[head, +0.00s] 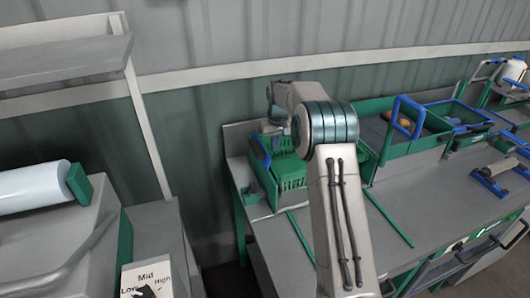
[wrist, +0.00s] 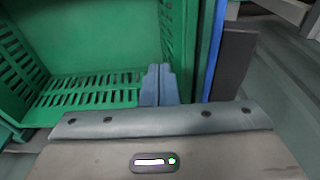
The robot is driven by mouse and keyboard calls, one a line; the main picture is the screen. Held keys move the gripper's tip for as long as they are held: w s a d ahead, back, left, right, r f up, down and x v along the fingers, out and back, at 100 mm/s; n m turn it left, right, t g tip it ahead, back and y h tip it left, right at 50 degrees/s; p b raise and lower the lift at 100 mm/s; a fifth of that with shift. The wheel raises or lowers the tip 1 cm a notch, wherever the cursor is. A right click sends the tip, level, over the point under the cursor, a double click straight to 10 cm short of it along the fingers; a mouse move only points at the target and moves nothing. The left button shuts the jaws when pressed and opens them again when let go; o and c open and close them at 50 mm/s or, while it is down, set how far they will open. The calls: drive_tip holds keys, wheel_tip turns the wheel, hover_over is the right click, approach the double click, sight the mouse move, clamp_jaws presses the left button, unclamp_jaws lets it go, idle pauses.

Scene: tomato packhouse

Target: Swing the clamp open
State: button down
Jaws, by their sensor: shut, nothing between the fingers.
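A blue bar (head: 261,152), which may be the clamp, stands at the left edge of a slotted green crate (head: 292,172) at the table's left end. In the wrist view a blue upright strip (wrist: 214,50) runs beside the green crate wall (wrist: 178,40). My gripper (wrist: 159,84) is shut and empty, its fingers together over the crate's slotted floor, just left of the strip and apart from it in the picture. In the head view my gripper (head: 272,138) is small and partly hidden by my arm. I cannot tell whether the clamp is open or closed.
A green tray with a blue handle (head: 404,117) stands right of the crate. Green rails (head: 388,216) lie on the grey table (head: 350,200). Blue-handled tools (head: 492,182) lie at the right. A wall (head: 220,100) stands close behind. The table's front middle is partly clear.

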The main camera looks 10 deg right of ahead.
sight(262, 145)
drive_tip(key=shift+s+a, duration=0.25)
drive_tip(key=shift+a, duration=0.9)
drive_tip(key=shift+s+a, duration=0.2)
drive_tip(key=shift+a, duration=0.95)
wheel_tip(262, 145, up, 9)
drive_tip(key=d+p, duration=0.2)
drive_tip(key=p, duration=0.4)
drive_tip(key=shift+w+p, duration=0.2)
drive_tip(key=shift+p, duration=0.15)
